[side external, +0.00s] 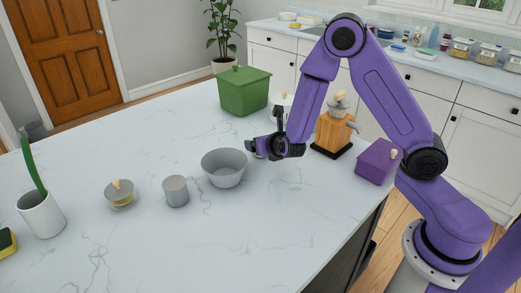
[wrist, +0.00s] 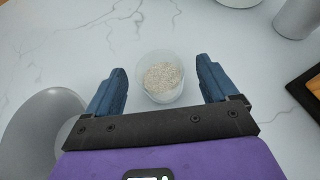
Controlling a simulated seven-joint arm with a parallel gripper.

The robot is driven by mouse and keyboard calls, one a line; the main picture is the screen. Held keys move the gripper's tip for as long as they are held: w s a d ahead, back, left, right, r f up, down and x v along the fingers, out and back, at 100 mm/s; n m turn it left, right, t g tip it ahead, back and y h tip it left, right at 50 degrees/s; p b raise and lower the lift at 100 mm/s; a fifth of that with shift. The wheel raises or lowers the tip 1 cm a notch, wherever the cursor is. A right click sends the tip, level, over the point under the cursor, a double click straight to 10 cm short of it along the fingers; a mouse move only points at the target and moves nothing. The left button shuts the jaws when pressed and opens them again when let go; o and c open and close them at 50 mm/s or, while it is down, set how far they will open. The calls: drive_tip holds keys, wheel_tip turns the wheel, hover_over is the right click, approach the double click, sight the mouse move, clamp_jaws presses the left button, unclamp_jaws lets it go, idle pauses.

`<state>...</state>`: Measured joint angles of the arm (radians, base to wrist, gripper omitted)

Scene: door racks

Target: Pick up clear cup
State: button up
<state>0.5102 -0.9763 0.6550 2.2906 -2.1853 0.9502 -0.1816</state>
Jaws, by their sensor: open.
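In the wrist view, the clear cup (wrist: 162,78) stands on the counter with pale grainy contents inside. It sits between the two spread fingers of my gripper (wrist: 162,88), with gaps on both sides. In the side view, my gripper (side external: 264,147) is low over the counter, just right of the grey bowl (side external: 224,170). The clear cup is mostly hidden there behind the gripper and bowl.
The grey bowl's rim (wrist: 45,128) is close beside the left finger in the wrist view. A green bin (side external: 245,92), a wooden coffee maker (side external: 333,130) and a purple box (side external: 377,162) stand nearby. A grey cup (side external: 176,191) is left of the bowl.

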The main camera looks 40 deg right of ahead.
drive_tip(key=shift+x, duration=2.2)
drive_tip(key=c, duration=1.1)
drive_tip(key=shift+c, duration=0.2)
drive_tip(key=shift+r, duration=0.1)
drive_tip(key=shift+r, duration=0.5)
wheel_tip(320, 180, up, 2)
drive_tip(key=shift+r, duration=0.1)
drive_tip(key=s+r, duration=0.9)
drive_tip(key=s, duration=0.5)
drive_tip(key=shift+a+r, duration=0.3)
